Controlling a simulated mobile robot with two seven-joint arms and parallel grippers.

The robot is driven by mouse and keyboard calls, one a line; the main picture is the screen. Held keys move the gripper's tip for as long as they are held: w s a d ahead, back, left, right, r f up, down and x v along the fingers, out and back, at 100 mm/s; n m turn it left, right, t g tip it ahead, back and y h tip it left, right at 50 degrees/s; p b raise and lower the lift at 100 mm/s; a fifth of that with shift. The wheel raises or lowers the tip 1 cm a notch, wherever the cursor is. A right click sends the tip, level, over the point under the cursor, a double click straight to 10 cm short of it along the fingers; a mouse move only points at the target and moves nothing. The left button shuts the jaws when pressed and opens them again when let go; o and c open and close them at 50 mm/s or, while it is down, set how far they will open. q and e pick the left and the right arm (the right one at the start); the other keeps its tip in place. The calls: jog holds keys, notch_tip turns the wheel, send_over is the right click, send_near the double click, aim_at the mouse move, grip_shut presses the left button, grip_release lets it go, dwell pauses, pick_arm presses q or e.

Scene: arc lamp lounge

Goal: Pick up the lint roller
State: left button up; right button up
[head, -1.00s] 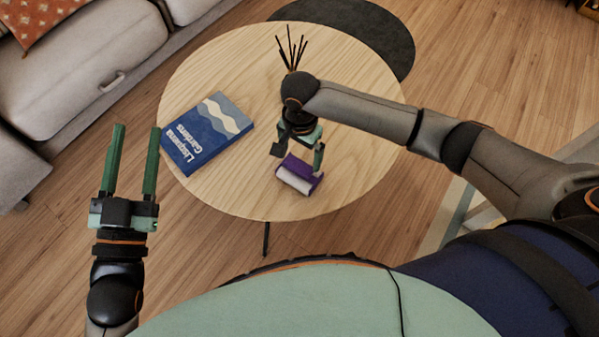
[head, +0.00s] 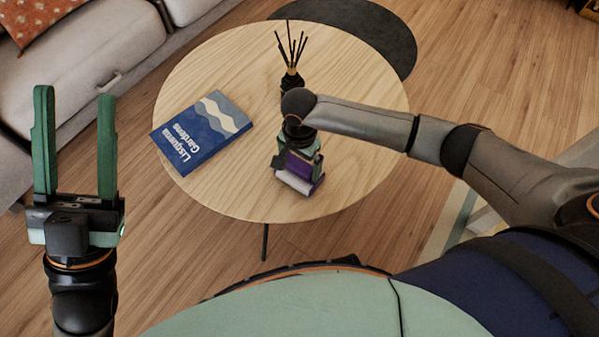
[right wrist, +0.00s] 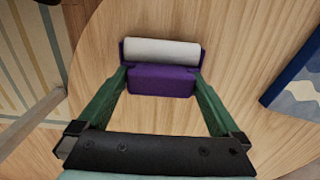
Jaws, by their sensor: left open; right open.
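The lint roller, purple with a white roll, lies on the round wooden table (head: 340,90). In the head view the lint roller (head: 298,182) is partly hidden under my right gripper (head: 300,165). In the right wrist view the lint roller (right wrist: 162,80) lies ahead, with the open fingers of my right gripper (right wrist: 160,95) on either side of its purple part. I cannot tell whether the fingers touch it. My left gripper (head: 75,145) is open and empty, off the table's left side.
A blue book (head: 200,132) lies on the table left of the lint roller. A reed diffuser (head: 291,80) stands behind my right gripper. A grey sofa (head: 75,65) is at the upper left. The table's right part is clear.

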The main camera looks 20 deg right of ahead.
aim_at(297, 167)
jog(key=c, duration=1.1)
jog(key=shift+r, duration=0.1)
